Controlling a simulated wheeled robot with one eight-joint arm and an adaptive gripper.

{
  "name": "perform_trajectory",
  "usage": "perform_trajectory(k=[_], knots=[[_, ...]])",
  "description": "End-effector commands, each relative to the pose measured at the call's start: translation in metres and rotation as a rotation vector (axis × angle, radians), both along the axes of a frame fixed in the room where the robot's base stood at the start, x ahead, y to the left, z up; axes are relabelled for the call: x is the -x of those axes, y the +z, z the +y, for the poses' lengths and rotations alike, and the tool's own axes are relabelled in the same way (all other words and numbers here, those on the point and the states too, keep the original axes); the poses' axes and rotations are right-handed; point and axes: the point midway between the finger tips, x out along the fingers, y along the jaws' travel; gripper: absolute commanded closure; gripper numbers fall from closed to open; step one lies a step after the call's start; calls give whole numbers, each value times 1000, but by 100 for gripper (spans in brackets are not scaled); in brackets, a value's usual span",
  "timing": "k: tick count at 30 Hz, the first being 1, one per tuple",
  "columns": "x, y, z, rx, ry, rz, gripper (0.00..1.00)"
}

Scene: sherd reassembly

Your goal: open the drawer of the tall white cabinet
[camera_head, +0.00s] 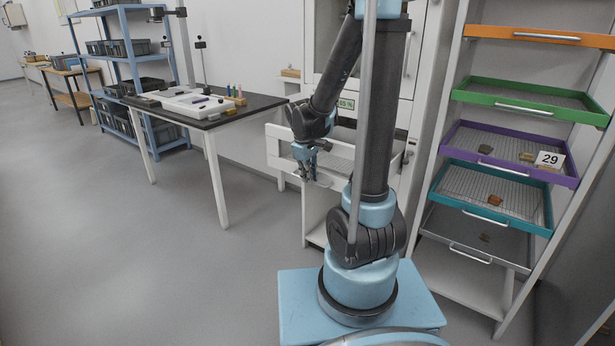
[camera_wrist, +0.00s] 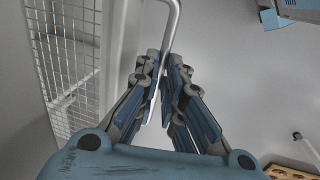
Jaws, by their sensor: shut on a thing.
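The tall white cabinet (camera_head: 418,70) stands behind my arm in the head view. Its white drawer (camera_head: 276,150) sticks out toward the room, and a wire-mesh floor shows inside it. My gripper (camera_head: 308,174) is at the drawer's front. In the wrist view my gripper (camera_wrist: 164,95) is shut on the drawer handle (camera_wrist: 174,22), a bent grey bar between the fingers. The drawer's white front edge (camera_wrist: 122,45) and mesh lie to the left of the fingers. My arm hides part of the cabinet and the drawer's right part.
A dark-topped table (camera_head: 215,120) with a white tray stands to the left of the drawer. A rack with coloured trays, among them a green one (camera_head: 525,108), stands close on the right. The grey floor (camera_head: 130,250) at front left is clear.

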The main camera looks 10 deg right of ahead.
Motion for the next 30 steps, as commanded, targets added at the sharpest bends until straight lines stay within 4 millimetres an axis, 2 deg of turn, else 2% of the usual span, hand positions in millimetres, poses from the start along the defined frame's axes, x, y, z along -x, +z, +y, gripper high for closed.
perform_trajectory(k=[7,8,9,10,23,30], knots=[[0,0,-1,0,-1,1,100],[0,0,-1,0,-1,1,85],[0,0,-1,1,-1,1,76],[0,0,-1,1,-1,1,71],[0,3,-1,0,-1,0,71],[4,24,2,0,-1,0,71]])
